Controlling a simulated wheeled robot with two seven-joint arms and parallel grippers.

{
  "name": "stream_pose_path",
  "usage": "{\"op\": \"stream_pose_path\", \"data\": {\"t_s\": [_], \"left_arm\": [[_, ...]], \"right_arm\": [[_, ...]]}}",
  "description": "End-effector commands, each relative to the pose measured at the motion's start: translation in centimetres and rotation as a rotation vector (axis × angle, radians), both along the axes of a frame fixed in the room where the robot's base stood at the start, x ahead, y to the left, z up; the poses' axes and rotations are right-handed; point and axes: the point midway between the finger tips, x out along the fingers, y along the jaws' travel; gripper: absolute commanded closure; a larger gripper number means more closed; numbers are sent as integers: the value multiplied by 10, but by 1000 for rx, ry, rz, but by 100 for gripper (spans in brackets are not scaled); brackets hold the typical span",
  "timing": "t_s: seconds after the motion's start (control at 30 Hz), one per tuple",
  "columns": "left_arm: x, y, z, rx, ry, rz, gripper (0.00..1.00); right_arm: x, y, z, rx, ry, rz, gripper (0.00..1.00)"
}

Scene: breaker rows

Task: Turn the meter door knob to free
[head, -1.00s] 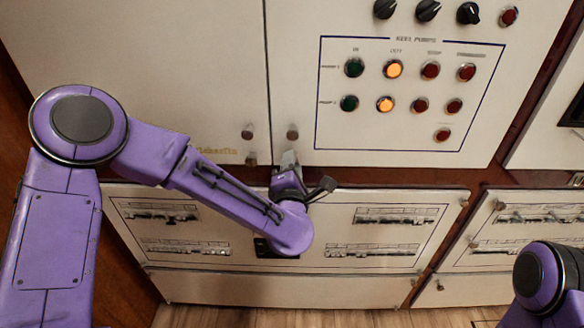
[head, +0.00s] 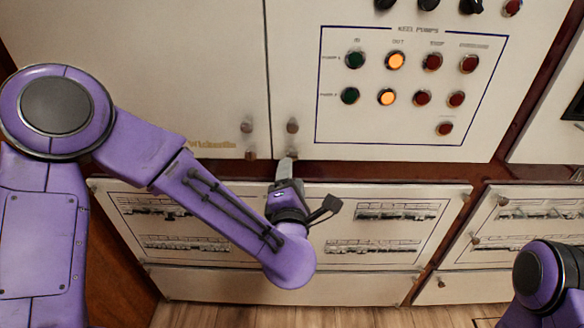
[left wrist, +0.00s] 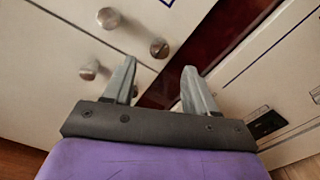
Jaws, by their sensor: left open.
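Small round metal knobs sit near the seam between the two upper cream doors: one on the left door (head: 246,126), one on the right door (head: 292,125), and a lower one (head: 250,154). No readable label shows which is the meter door knob. My left gripper (head: 285,166) is open and empty, just below the right door's knobs, by the dark red strip. In the left wrist view, several knobs (left wrist: 158,48) lie beyond and left of the open fingers (left wrist: 158,70). One knob (left wrist: 135,91) is partly hidden by the left finger. My right gripper is out of view.
The pump panel (head: 410,90) with lit and dark buttons is on the right upper door. Lower breaker panels (head: 400,185) stand close beneath the gripper. The wooden floor (head: 250,316) is at the bottom. Part of my right arm shows at lower right.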

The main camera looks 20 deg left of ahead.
Motion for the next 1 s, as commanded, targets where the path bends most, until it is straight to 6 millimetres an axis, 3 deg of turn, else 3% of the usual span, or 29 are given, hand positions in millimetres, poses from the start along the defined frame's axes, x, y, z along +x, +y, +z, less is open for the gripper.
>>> {"op": "stream_pose_path", "data": {"t_s": [0.1,0.27,0.7,0.83,0.87,0.93,1.0], "left_arm": [[-22,-7,-1,3,-1,-2,43],[-36,-11,0,2,-1,-1,43],[-37,-11,0,3,1,0,43],[-33,-27,-6,165,66,-94,43],[-31,-29,-15,256,107,-134,43],[-30,-23,-69,523,279,-243,43],[-41,-8,-132,723,460,-346,43]], "right_arm": [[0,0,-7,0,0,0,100],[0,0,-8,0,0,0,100],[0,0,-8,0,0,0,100],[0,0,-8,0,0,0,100],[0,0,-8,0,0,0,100],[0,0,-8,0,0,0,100],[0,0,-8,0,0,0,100]]}}
